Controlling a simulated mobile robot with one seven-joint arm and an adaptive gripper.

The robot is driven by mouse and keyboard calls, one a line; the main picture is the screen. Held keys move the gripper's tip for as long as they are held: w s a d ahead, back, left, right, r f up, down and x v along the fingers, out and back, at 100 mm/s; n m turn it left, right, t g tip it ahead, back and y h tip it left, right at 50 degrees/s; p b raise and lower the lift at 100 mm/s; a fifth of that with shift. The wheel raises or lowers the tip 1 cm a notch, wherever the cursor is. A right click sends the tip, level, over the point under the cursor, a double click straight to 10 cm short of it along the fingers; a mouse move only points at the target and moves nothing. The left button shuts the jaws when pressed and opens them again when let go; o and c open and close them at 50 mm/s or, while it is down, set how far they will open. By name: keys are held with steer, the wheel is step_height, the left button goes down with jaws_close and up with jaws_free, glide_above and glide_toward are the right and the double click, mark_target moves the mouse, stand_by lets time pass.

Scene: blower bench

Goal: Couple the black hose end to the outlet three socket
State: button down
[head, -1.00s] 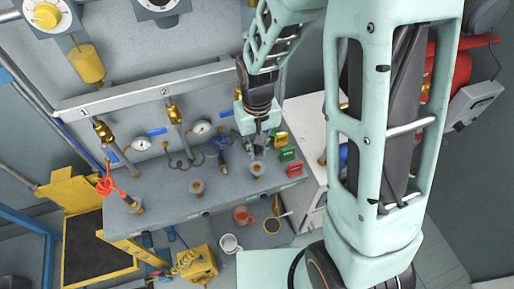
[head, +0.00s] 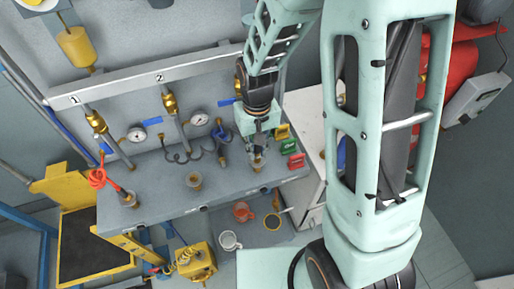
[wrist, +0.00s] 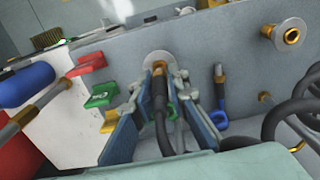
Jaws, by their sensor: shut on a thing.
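My gripper (wrist: 160,88) is shut on the black hose end (wrist: 159,92), which stands between its two fingers in the wrist view. The hose trails down towards the camera. The tip is at the brass socket (wrist: 158,60) with its pale round flange; whether it is inside or just in front is hidden by the fingers. In the head view my gripper (head: 258,146) is right above the rightmost socket (head: 257,163) on the bench. The rail shows 1 and 2; the third label is hidden behind my arm.
A second flanged socket (wrist: 290,34) is free at the upper right. A blue-looped fitting (wrist: 220,100) stands beside my gripper. Red and green tags (wrist: 100,95) are close on the left. The middle bench socket (head: 193,180) is empty; a red hose (head: 97,178) is at the left.

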steer(key=shift+f+b, duration=1.1)
steer(key=shift+f, duration=0.15)
stand_by(0.6)
steer(key=shift+r, duration=0.3)
steer(key=shift+f, duration=0.3)
stand_by(1.3)
steer(key=shift+r, duration=0.35)
stand_by(0.7)
steer(key=shift+f+b, duration=0.3)
steer(key=shift+f, duration=0.05)
stand_by(1.2)
steer(key=shift+r, duration=0.3)
steer(key=shift+f, duration=0.2)
stand_by(1.2)
